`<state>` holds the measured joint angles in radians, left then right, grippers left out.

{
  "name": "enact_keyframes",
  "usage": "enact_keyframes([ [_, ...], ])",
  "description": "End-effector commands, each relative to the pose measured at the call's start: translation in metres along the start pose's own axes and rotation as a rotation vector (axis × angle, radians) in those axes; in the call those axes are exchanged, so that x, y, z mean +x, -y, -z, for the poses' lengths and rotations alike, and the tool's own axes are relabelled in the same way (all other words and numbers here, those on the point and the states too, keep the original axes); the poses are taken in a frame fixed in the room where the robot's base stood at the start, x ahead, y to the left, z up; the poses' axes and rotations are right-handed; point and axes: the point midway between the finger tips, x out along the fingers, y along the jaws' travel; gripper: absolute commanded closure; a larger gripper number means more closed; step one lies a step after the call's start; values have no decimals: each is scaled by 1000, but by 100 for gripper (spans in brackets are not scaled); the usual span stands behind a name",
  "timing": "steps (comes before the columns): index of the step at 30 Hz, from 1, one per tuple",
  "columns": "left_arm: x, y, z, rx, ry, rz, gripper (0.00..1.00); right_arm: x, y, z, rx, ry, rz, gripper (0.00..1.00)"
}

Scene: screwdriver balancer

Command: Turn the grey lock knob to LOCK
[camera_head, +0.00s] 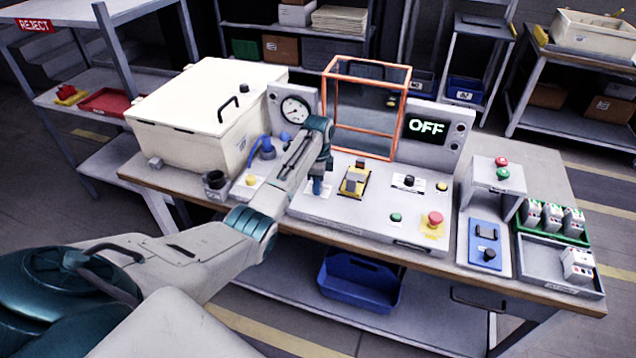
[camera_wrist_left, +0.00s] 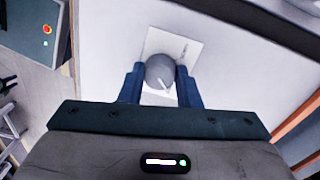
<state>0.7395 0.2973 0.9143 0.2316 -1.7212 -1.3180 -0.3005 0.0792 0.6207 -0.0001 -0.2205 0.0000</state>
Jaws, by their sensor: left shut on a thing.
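The grey lock knob (camera_wrist_left: 160,72) is a round knob on a white square plate (camera_wrist_left: 192,49) in the left wrist view. A pale pointer line on it runs toward the lower right of that picture. A small mark, too small to read, is at the plate's upper right. My left gripper (camera_wrist_left: 160,78) is shut on the knob, one blue finger on each side. In the head view my left gripper (camera_head: 318,188) points down at the left part of the grey console, and the knob is hidden there. My right gripper is not in view.
An orange-framed clear guard (camera_head: 362,110) stands just behind and right of my gripper. A gauge (camera_head: 294,109) is behind it, and a cream box (camera_head: 190,115) is at left. The display (camera_head: 427,127) reads OFF. A red button (camera_head: 435,218) is to the right.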

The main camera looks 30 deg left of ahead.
Motion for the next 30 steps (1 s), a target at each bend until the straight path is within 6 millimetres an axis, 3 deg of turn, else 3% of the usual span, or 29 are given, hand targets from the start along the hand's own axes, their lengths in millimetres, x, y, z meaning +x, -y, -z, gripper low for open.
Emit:
enact_keyframes([
  [11,-4,0,0,-106,-5,-1,93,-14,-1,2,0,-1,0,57],
  [30,-6,1,-2,-679,-33,2,93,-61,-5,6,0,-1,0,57],
])
